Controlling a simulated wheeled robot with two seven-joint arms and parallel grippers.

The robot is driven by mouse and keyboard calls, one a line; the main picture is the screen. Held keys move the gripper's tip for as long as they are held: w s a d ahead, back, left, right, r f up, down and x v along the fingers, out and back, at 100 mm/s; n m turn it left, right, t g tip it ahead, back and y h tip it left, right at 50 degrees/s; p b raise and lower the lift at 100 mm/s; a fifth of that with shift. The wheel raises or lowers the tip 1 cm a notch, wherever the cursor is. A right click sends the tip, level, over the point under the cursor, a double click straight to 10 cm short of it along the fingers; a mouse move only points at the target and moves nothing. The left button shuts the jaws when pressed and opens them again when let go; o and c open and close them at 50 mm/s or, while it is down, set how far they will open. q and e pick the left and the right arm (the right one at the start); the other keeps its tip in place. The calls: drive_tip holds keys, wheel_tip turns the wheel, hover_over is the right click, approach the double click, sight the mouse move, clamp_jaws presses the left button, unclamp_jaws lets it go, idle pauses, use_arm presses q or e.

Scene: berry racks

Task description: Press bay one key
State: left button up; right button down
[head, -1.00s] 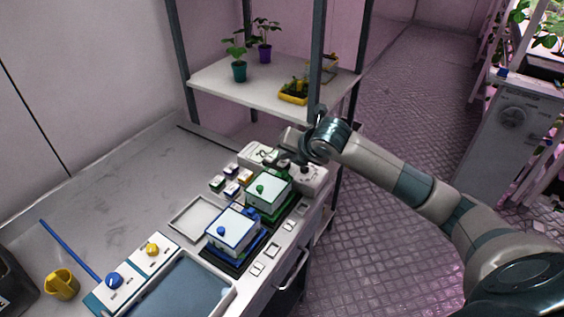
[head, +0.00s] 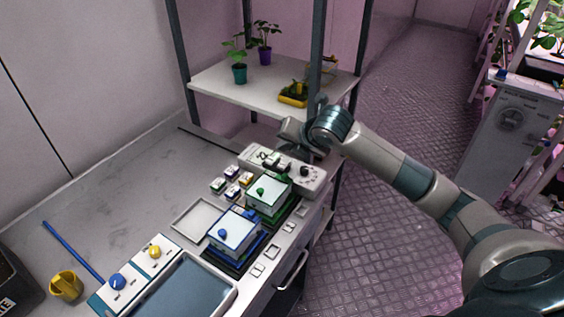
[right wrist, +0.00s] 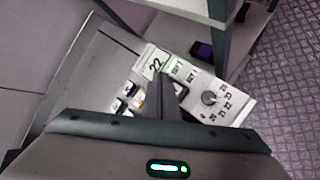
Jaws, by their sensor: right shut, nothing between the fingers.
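A pale control box (head: 316,178) stands at the far end of the bench in the head view. In the head view the right gripper (head: 284,158) is over the box's back part. My left gripper is out of view.
Lidded boxes with a green knob (head: 268,192) and a blue knob (head: 232,231) stand in front of the control box. Small coloured blocks (head: 232,172) lie left of it. A shelf post (head: 317,60) rises close behind my right wrist. The bench's left side is mostly clear.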

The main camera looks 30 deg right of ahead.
drive_tip(key=shift+r+p, duration=0.35)
drive_tip(key=shift+r, duration=0.7)
